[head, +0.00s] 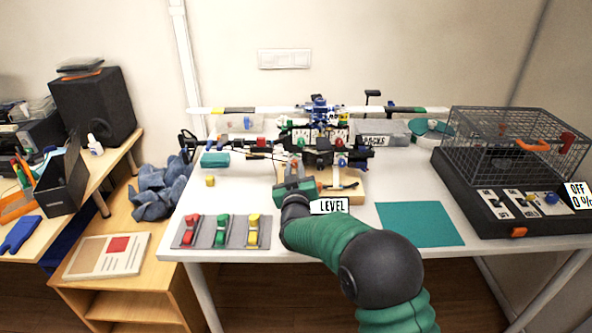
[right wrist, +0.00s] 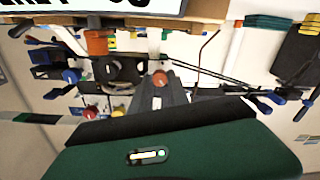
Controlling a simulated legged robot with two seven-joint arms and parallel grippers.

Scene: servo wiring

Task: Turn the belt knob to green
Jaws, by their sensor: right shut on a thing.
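My right gripper (head: 294,167) reaches from the front to the near edge of the wooden board (head: 356,194). Its grey fingers (right wrist: 160,97) are closed in the right wrist view, with a small red round part (right wrist: 160,80) at their tips. The tips partly hide what they grip, and I cannot tell whether it is a belt knob. A blue knob (head: 551,198) sits on the black control base at the right, apart from the gripper, beside a sign reading OFF 0% (head: 578,195). My left gripper is not in view.
A wire cage (head: 510,140) stands on the control base. A grey tray with red, green and yellow pieces (head: 221,232) lies front left. A teal mat (head: 420,224) lies clear to the right. Servo hardware (head: 318,155) crowds the back; a LEVEL sign (head: 330,206) is beside my wrist.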

